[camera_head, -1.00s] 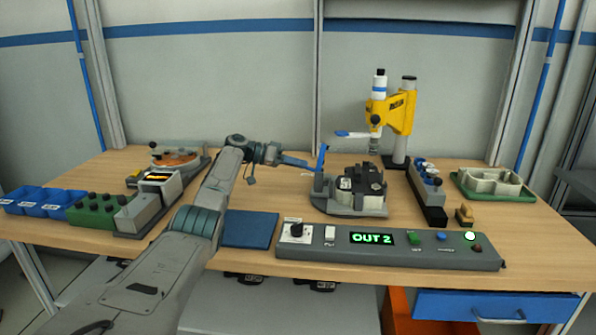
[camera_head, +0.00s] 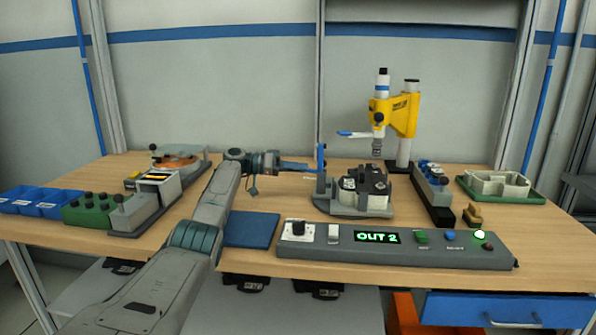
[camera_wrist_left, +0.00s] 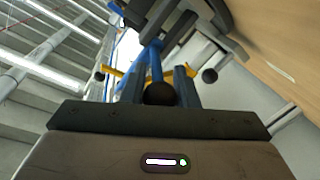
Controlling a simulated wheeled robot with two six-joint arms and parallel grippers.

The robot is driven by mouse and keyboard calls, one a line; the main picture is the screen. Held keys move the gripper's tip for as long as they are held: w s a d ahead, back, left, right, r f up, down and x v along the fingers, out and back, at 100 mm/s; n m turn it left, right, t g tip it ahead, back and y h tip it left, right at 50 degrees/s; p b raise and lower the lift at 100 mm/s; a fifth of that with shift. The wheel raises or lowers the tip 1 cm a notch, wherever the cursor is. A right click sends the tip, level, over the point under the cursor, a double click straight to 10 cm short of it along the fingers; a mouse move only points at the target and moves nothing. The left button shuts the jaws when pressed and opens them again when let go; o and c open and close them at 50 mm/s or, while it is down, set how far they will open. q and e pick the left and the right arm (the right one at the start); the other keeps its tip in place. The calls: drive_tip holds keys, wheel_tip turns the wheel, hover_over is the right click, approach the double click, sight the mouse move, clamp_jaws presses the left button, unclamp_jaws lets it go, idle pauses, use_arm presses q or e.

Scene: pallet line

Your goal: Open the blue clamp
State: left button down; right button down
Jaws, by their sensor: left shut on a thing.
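The blue clamp (camera_head: 321,168) stands at the left edge of the grey fixture (camera_head: 347,209), in the middle of the table. Its blue handle (camera_head: 299,167) points left, nearly level, toward my left gripper (camera_head: 279,163). My left gripper is shut on the handle's end. In the left wrist view the fingers (camera_wrist_left: 160,88) are on either side of the handle's dark round knob (camera_wrist_left: 160,94), and the blue handle (camera_wrist_left: 155,62) runs away from them. A dark part (camera_head: 364,181) sits in the fixture. My right gripper is not in view.
A control box (camera_head: 390,255) reading "OUT 2" runs along the front edge. A yellow press (camera_head: 404,115) stands behind the fixture. A blue mat (camera_head: 251,230) lies beside my left arm.

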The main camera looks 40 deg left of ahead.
use_arm(q)
drive_tip(key=shift+f, duration=0.15)
drive_tip(key=c, duration=1.1)
unclamp_jaws()
drive_tip(key=shift+c, duration=0.2)
drive_tip(key=shift+a, duration=0.1)
drive_tip(key=b+v, duration=0.1)
drive_tip(key=v, duration=0.9)
drive_tip(key=shift+s+a, duration=0.25)
drive_tip(key=shift+s, duration=0.05)
